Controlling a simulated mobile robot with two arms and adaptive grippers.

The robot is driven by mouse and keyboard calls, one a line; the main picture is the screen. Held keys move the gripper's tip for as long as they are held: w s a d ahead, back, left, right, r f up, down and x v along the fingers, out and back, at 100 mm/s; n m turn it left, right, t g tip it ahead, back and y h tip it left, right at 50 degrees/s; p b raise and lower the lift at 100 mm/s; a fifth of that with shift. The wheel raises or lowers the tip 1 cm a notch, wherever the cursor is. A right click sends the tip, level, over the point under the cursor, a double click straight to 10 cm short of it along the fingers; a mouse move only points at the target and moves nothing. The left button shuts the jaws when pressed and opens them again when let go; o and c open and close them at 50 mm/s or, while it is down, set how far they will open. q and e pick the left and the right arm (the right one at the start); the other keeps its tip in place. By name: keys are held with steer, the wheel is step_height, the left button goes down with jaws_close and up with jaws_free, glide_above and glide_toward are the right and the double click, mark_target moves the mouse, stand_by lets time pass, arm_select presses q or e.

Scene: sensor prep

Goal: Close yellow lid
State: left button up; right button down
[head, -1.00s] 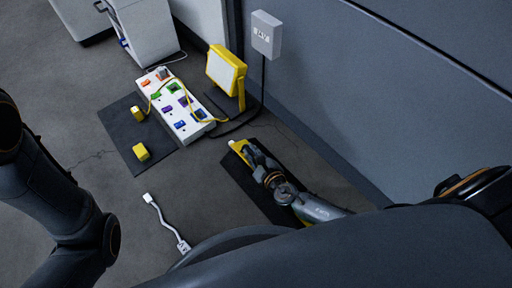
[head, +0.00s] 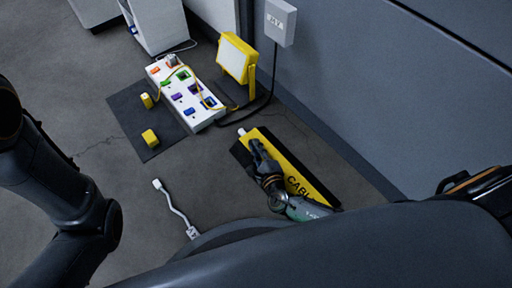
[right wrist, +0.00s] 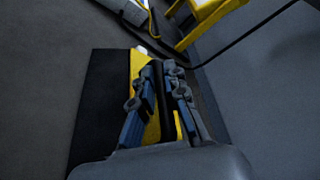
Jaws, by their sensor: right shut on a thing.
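The yellow lid (head: 318,190) shows its broad face in the head view, with black letters starting "CAB" partly covered by my right arm. It lies along a dark base or mat (head: 241,153) on the floor near the wall. My right gripper (head: 256,148) is at the lid's far part, shut on it. In the right wrist view the fingers (right wrist: 165,72) are close together over the yellow lid (right wrist: 138,68), with a dark strip between them. The fingers hide the exact contact, and I cannot tell how flat the lid lies. My left gripper is out of view.
A white power strip (head: 204,117) with coloured switches and a yellow work light (head: 236,60) stand beyond the lid. Two yellow blocks (head: 150,138) sit on a dark mat (head: 125,112). A white cable (head: 172,206) lies on the floor. A grey wall (head: 370,100) bounds the right.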

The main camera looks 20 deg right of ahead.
steer(key=shift+f, duration=0.1)
steer(key=c, duration=1.7)
jaws_free()
steer(key=shift+o, duration=0.2)
